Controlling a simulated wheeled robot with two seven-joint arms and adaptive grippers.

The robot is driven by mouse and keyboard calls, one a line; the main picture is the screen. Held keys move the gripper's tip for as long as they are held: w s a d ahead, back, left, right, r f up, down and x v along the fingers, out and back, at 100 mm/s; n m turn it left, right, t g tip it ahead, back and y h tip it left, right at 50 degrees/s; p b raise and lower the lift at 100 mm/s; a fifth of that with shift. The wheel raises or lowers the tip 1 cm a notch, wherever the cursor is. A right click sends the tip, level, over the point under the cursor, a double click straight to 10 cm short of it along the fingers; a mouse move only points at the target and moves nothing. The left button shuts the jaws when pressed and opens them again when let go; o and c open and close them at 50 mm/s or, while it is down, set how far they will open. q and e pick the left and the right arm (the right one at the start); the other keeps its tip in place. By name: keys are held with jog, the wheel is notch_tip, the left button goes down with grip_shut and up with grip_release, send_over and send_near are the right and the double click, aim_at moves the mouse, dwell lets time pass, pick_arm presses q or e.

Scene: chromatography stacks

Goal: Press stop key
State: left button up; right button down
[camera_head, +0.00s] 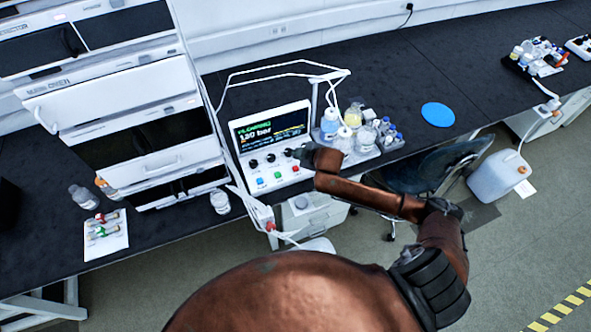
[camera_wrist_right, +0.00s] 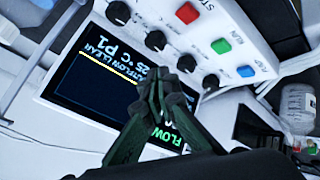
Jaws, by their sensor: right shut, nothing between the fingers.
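The stop key is a red square button (camera_wrist_right: 187,12), partly labelled "STO", on the white control panel (camera_wrist_right: 262,30) in the right wrist view. It also shows in the head view as a small red key (camera_head: 295,169) at the right end of the key row. My right gripper (camera_wrist_right: 163,84) is shut and empty. Its fingertips appear over the screen's edge near a black knob (camera_wrist_right: 187,63), apart from the red key in the picture. In the head view the right gripper (camera_head: 302,153) is at the panel's right side. My left gripper is not in view.
A green RUN key (camera_wrist_right: 220,46) and a blue key (camera_wrist_right: 246,71) sit beside the red one. Several black knobs lie between keys and screen (camera_wrist_right: 105,85). Bottles stand in a tray (camera_head: 362,156) right of the panel. Thin tubing (camera_head: 285,66) loops above it.

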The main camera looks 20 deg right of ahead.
jog(key=b, duration=0.6)
send_over(296, 170)
notch_tip(296, 170, down, 6)
jog(key=shift+w+d+f, duration=0.1)
jog(key=shift+f, duration=0.55)
jog(key=shift+f, duration=0.1)
dwell(0.5)
jog(key=shift+f+p, duration=0.25)
jog(key=shift+p, duration=0.05)
jog(key=shift+f, duration=0.6)
dwell(0.6)
dwell(0.3)
jog(key=shift+r+p, duration=0.95)
jog(key=shift+p, duration=0.1)
